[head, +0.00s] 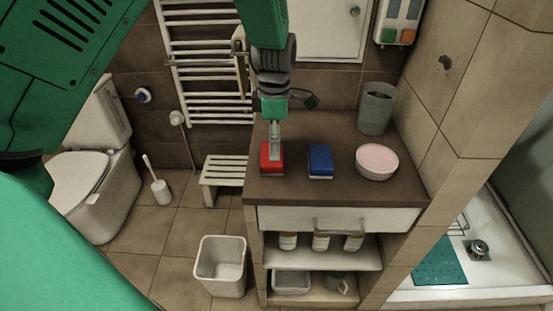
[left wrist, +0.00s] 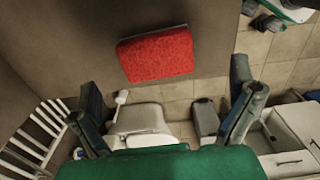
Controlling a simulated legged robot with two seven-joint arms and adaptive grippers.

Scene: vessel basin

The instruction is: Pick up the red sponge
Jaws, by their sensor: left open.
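The red sponge (head: 271,158) lies on the dark brown counter (head: 330,187), near its left edge. It also shows in the left wrist view (left wrist: 156,55), past the fingertips and between their lines. My left gripper (head: 276,140) comes down from above, over the sponge in the head view, and hides part of it. In the left wrist view its two fingers (left wrist: 165,110) are spread wide with nothing between them. Whether the fingertips touch the sponge cannot be told from the head view. My right gripper is not in view.
A blue sponge (head: 320,161) lies right of the red one, then a pinkish-white round dish (head: 377,161) and a grey cup (head: 376,108) at the back. A drawer handle (head: 339,225) juts from the front. A towel rack (head: 205,75) stands behind at left.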

